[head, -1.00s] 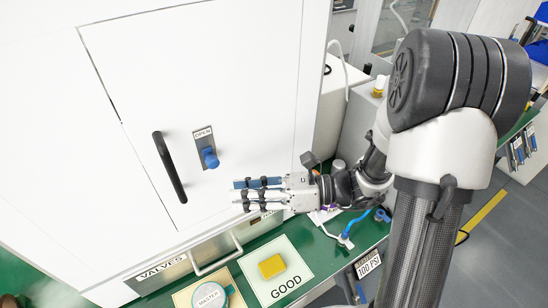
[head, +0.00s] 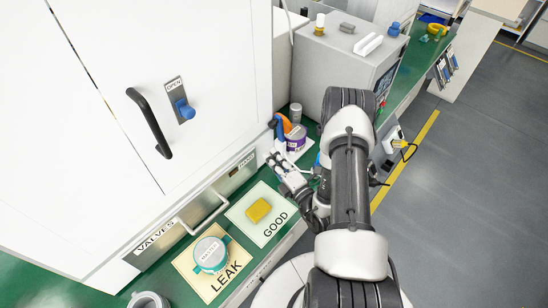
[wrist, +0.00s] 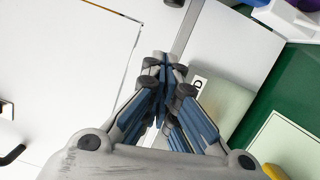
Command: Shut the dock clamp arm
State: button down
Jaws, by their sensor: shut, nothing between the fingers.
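My gripper (head: 276,160) is in front of the white cabinet's lower right corner, above the green bench. Its fingers are together and empty; the wrist view shows them closed at the tips (wrist: 165,68). A blue curved part (head: 279,126) with an orange part (head: 287,124) stands just beyond the gripper, beside a purple round item (head: 296,139). I cannot tell for sure which of these is the dock clamp arm, or how far it is open. A bit of purple (wrist: 306,5) shows at the top right of the wrist view, apart from the fingers.
The white cabinet (head: 170,60) has a black handle (head: 150,122) and a blue OPEN knob (head: 185,110). A yellow block (head: 258,210) lies on the GOOD mat (head: 273,228). A round MASTER piece (head: 210,254) sits on the LEAK mat (head: 232,277). A grey machine (head: 335,70) stands behind.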

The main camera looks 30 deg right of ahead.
jog(key=w, duration=0.2)
jog(key=w+b, duration=0.1)
jog(key=w, duration=0.4)
jog(key=shift+w+a+r, duration=0.15)
jog(key=shift+w+a, duration=0.05)
jog(key=shift+a, duration=0.15)
jog(key=d, duration=0.2)
jog(key=shift+w+d+r+b, duration=0.2)
jog(key=shift+w+d+b, duration=0.1)
jog(key=shift+b, duration=0.1)
jog(key=shift+w+d+r, duration=0.1)
jog(key=shift+w+d, duration=0.05)
jog(key=shift+d, duration=0.3)
